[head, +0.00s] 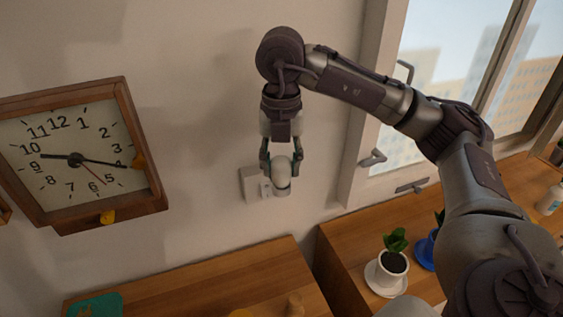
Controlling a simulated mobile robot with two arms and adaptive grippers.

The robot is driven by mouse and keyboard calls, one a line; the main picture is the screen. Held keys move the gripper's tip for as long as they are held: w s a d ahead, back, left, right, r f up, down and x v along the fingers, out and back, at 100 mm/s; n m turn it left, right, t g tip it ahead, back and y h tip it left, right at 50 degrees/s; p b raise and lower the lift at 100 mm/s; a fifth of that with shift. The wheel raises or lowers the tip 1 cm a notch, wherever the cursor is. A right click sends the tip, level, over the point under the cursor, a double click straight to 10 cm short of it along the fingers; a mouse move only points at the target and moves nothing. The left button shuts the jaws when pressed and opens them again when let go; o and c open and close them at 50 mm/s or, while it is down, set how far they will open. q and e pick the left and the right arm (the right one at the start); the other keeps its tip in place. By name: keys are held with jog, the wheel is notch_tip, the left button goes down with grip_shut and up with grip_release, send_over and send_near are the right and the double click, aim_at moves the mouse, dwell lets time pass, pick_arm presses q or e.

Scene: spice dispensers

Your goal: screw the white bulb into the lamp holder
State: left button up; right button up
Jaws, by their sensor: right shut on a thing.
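My right gripper (281,180) points down in front of the wall. It is shut on the white bulb (282,169), which sits between its fingers and is partly hidden by them. The bulb's lower end is small and hard to make out. I cannot pick out a lamp holder with certainty. A pale plate (248,184) with a small fitting is on the wall just behind and left of the bulb, partly hidden by the gripper. I cannot tell whether the bulb touches anything below it. My left gripper is not in view.
A wall clock (70,160) hangs at the left. A wooden surface (195,281) lies below, with a teal item (95,306) at its left. A potted plant in a white pot (392,268) and a blue pot (427,252) stand at the right, below the window (440,60).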

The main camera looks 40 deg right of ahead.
jog(key=m, duration=0.2)
jog(key=shift+m, duration=0.3)
jog(key=shift+m, duration=1)
jog(key=m, duration=0.7)
jog(key=shift+p, duration=0.4)
